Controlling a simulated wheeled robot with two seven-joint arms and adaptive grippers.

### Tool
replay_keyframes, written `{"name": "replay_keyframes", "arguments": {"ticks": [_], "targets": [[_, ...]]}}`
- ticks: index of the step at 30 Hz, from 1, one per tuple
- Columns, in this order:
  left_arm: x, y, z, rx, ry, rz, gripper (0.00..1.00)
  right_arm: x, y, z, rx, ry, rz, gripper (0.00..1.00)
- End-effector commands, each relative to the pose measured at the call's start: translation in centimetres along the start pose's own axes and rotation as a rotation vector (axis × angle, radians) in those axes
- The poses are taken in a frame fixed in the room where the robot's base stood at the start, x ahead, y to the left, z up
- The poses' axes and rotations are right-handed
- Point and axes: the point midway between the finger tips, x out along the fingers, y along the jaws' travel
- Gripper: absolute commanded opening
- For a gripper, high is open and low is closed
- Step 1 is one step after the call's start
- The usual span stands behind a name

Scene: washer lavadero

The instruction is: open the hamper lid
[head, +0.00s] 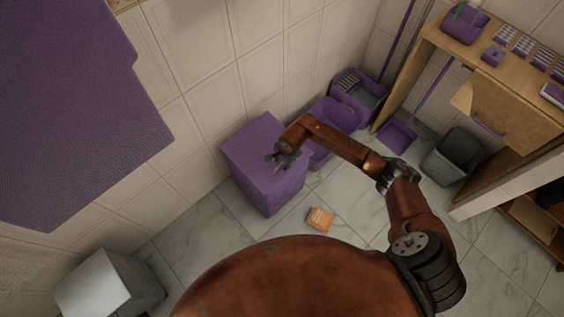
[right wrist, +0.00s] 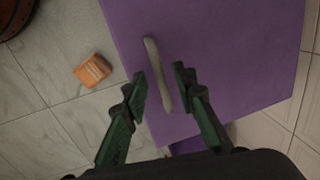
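The purple hamper (head: 262,187) stands on the floor against the tiled wall, with its lid down. In the right wrist view the purple lid (right wrist: 215,50) fills the middle and carries a pale, slightly curved handle (right wrist: 157,75). My right gripper (head: 273,160) is above the lid. In the right wrist view my right gripper (right wrist: 160,78) is open, with one finger on each side of the handle's near end. I cannot tell whether a finger touches the handle. My left gripper does not show.
An orange box (head: 320,219) lies on the floor in front of the hamper. Purple bins (head: 333,120) and a mop bucket (head: 357,97) stand beside it along the wall. A grey bin (head: 453,156) and wooden shelving are at the right. A white box-shaped unit (head: 100,285) is at the lower left.

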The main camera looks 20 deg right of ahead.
Motion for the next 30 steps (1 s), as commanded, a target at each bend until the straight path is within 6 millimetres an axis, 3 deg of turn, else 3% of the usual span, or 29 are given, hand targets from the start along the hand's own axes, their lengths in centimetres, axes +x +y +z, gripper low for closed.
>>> {"name": "replay_keyframes", "arguments": {"ticks": [12, 30], "targets": [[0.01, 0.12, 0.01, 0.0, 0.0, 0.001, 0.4, 0.0, 0.03, -0.01, 0.001, 0.0, 0.001, 0.0], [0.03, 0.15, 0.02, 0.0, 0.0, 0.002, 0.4, -0.04, 0.03, -0.01, 0.001, 0.0, 0.002, 0.0]]}}
